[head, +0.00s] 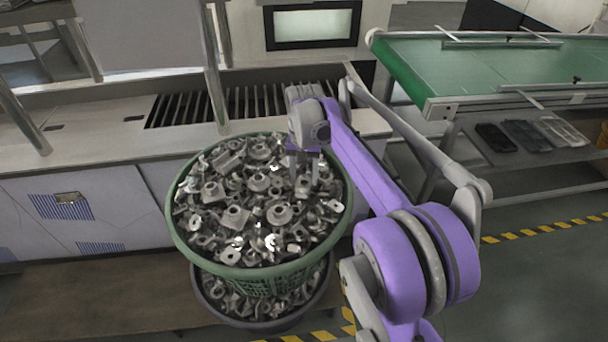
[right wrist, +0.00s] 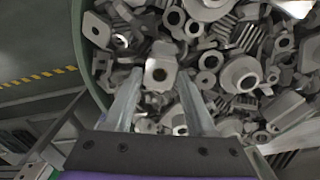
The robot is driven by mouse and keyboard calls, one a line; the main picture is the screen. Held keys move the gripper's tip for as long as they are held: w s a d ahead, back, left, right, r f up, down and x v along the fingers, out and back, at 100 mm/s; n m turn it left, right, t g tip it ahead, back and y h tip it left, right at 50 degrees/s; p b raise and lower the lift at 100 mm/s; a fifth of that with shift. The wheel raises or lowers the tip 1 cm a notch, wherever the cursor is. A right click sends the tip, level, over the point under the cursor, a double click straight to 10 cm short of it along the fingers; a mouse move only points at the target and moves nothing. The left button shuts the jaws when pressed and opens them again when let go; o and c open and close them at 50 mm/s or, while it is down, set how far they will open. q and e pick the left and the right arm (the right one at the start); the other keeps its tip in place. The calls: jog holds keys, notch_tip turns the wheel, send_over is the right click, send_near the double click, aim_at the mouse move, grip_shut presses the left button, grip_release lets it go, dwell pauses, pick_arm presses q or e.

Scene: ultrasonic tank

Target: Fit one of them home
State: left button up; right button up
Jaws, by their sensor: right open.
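A green basket (head: 178,228) heaped with grey metal parts (head: 258,182) stands in the middle of the head view. My right gripper (head: 303,178) points down into the right side of the heap. In the right wrist view, my right gripper (right wrist: 158,100) is open, its two fingers reaching in among the parts. A small block-like part with a round hole (right wrist: 160,70) lies between and just beyond the fingertips. The fingers show no grip on it. Whether they touch neighbouring parts I cannot tell. My left gripper is not in view.
A second, dark basket (head: 212,308) of similar parts sits beneath the green one. Behind is a pale counter (head: 75,150) with a slatted grate (head: 235,102). A green conveyor (head: 500,68) stands at the right, with dark trays (head: 527,135) on its lower shelf.

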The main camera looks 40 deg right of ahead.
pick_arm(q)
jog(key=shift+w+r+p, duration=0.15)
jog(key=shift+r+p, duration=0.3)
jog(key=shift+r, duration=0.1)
pick_arm(e)
notch_tip(320, 180, up, 11)
jog(key=shift+f, duration=0.1)
